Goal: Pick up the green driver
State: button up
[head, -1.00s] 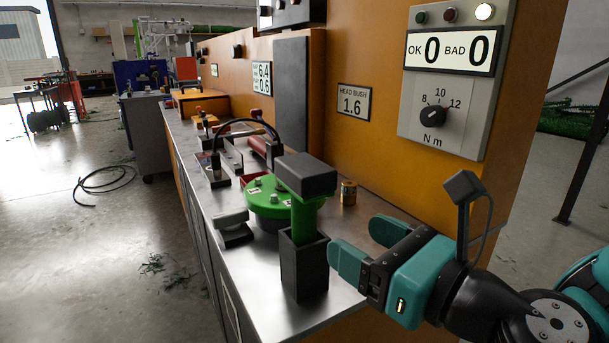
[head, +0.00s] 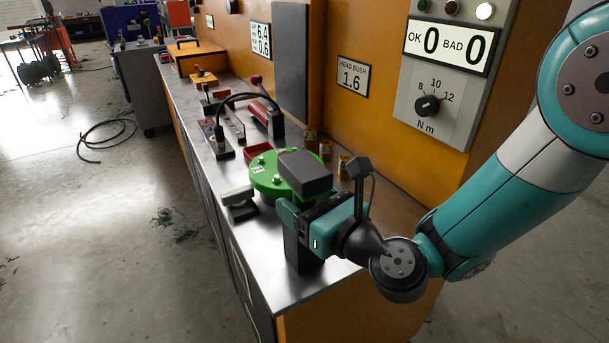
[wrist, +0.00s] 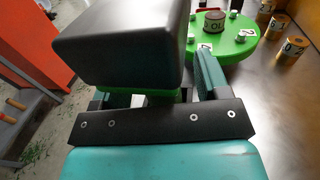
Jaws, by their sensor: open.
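The green driver stands upright in a dark square holder (head: 299,257) at the near end of the bench. Its dark grey block-shaped head (head: 305,173) shows above my gripper, and the head fills the upper left of the wrist view (wrist: 122,45). A strip of its green body (wrist: 160,92) shows below the head, between my fingers. My gripper (head: 290,212) is open with its teal fingers on either side of the green body, under the head. In the head view my gripper hides most of the driver's body. I cannot tell whether the fingers touch it.
A round green plate (head: 267,177) with bolts sits just behind the driver. Several brass bushes (head: 326,150) stand to its right by the orange panel. Farther back are a black arched handle and red clamps.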

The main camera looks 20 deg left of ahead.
jog(key=shift+w+a, duration=0.15)
jog(key=shift+a, duration=0.15)
jog(key=c, duration=1)
jog(key=shift+c, duration=0.9)
jog(key=shift+r, duration=0.1)
